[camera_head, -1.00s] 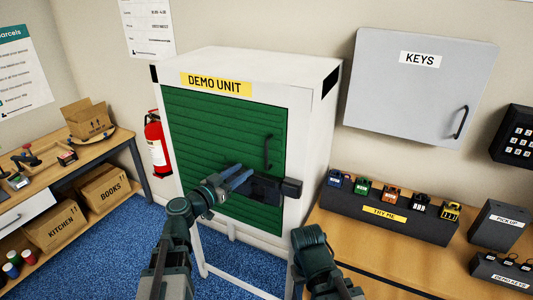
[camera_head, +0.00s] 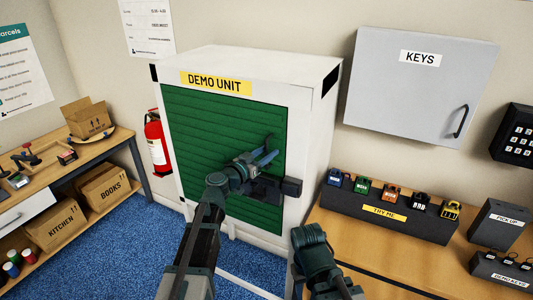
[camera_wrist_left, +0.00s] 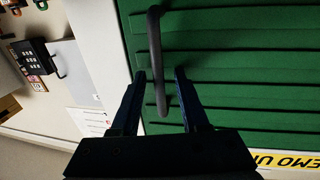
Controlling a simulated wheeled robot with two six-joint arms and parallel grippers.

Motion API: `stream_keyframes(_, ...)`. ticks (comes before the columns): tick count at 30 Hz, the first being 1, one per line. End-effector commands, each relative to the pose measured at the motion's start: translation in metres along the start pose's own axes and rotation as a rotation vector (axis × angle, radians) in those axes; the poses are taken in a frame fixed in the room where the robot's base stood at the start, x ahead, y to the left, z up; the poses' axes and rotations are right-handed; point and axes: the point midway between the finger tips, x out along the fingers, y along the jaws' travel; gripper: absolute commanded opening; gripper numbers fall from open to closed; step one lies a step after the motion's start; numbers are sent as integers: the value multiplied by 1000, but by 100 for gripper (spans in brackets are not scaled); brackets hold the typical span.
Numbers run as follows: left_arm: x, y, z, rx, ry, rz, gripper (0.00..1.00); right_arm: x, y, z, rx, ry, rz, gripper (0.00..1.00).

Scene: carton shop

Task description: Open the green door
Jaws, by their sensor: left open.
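The green door (camera_head: 200,135) is the slatted front of the white demo unit (camera_head: 322,125) and looks shut. Its dark handle (camera_wrist_left: 155,60) runs between the two fingers of my left gripper (camera_wrist_left: 158,80) in the wrist view. My left gripper (camera_head: 266,153) is open at the handle in the head view and hides most of it. I cannot tell whether a finger touches it. A dark latch block (camera_head: 291,187) sits at the door's right edge, below the gripper. My right arm shows at the bottom, but its fingers are out of view.
A wooden bench (camera_head: 325,221) to the right holds a dark rack of padlocks (camera_head: 384,212). A grey key cabinet (camera_head: 415,85) hangs above it. A fire extinguisher (camera_head: 157,145) stands left of the unit. Blue carpet (camera_head: 120,250) is open in front on the left.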

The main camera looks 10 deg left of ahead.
Motion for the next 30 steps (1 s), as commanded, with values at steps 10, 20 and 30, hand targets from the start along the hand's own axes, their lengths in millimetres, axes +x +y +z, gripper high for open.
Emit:
stream_keyframes(10,0,0,0,0,0,0,12,0,0,0,0,0,0,50)
stream_keyframes(20,0,0,0,0,0,1,0,0,0,0,0,0,0,50)
stream_keyframes(30,0,0,0,0,0,1,0,0,0,0,0,0,0,50)
